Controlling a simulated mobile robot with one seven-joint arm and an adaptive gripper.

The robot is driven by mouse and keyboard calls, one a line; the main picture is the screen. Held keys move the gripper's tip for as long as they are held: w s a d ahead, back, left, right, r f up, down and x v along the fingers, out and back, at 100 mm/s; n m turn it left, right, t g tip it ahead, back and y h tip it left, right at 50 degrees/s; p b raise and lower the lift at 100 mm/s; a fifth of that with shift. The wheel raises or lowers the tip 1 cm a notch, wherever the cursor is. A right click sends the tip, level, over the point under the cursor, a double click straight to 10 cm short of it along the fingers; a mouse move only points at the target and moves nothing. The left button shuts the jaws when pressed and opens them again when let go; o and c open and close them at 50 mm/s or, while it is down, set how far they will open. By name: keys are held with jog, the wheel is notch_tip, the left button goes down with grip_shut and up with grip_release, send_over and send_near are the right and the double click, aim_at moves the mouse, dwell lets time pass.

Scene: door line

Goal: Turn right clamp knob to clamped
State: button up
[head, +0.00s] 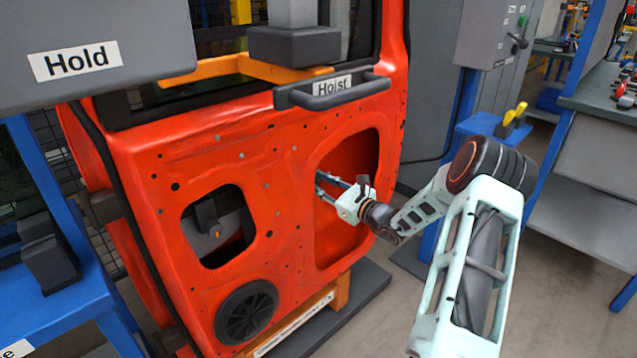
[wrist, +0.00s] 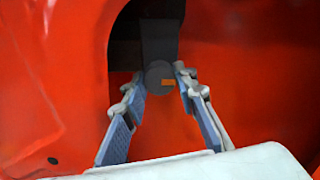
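The right clamp knob (wrist: 159,73) is a dark grey round knob with a small orange mark to the right of its centre, inside an opening in the red door. My gripper (wrist: 160,84) is open, with one fingertip on each side of the knob. I cannot tell whether the fingertips touch it or stop just short. In the head view my gripper (head: 322,185) reaches into the right door opening, and the right knob cannot be made out there. Another clamp knob (head: 215,231) with an orange mark shows in the left door opening.
The red door (head: 290,215) surrounds the opening edge close to my gripper. A hoist handle (head: 335,92) is above. A grey box labelled Hold (head: 90,75) is at upper left. A workbench (head: 600,100) and open floor are at right.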

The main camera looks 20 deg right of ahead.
jog(key=shift+c, duration=1.2)
jog(key=shift+r+m+p, duration=0.1)
jog(key=shift+m+p, duration=0.2)
jog(key=shift+p, duration=0.15)
jog(key=m+p, duration=0.2)
jog(key=p, duration=0.1)
jog(key=shift+r+m, duration=0.15)
jog(key=shift+m, duration=0.15)
jog(key=m+p, duration=0.8)
jog(key=m, duration=0.2)
jog(key=shift+m, duration=0.4)
jog(key=shift+f+m+p, duration=0.15)
jog(key=shift+m+p, duration=0.25)
jog(key=shift+m, duration=0.55)
jog(key=shift+f+m+p, duration=0.1)
jog(key=shift+m+p, duration=0.3)
jog(key=shift+m, duration=0.55)
